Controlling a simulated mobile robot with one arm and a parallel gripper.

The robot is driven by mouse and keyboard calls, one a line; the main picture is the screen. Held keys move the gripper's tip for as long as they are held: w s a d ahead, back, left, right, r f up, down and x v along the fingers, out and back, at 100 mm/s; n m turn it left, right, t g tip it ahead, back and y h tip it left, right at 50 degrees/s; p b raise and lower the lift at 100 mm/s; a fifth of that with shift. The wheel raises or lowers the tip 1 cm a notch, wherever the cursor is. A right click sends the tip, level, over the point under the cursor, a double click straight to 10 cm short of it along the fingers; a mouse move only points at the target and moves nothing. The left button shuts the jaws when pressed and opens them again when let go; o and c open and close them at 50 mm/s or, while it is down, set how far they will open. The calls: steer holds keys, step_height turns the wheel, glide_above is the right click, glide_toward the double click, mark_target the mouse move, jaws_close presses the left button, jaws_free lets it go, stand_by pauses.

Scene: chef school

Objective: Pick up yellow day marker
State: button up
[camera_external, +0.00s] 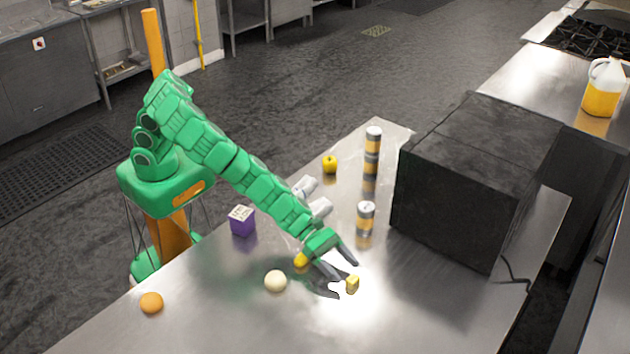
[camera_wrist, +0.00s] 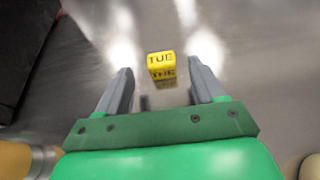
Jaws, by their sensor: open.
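The yellow day marker (camera_wrist: 161,65) is a small yellow block with "TUE" on it, lying on the shiny metal counter. In the wrist view it sits ahead of and roughly between my fingertips, apart from both. My gripper (camera_wrist: 163,78) is open and empty, with two grey fingers. In the external view my gripper (camera_external: 345,280) is low over the counter, and the marker (camera_external: 352,282) shows right by the fingertips. Its exact gap to the fingers is hard to tell there.
A large black box (camera_external: 470,180) stands to the right. A cream ball (camera_external: 275,281), an orange ball (camera_external: 151,303), a purple carton (camera_external: 242,220), a yellow apple-like item (camera_external: 330,164) and banded jars (camera_external: 365,217) stand around. The front counter (camera_external: 400,325) is clear.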

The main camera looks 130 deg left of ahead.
mark_target(351, 277)
steer(key=shift+x, duration=2.1)
steer(key=shift+r, duration=0.1)
steer(key=c, duration=1)
steer(key=shift+c, duration=0.2)
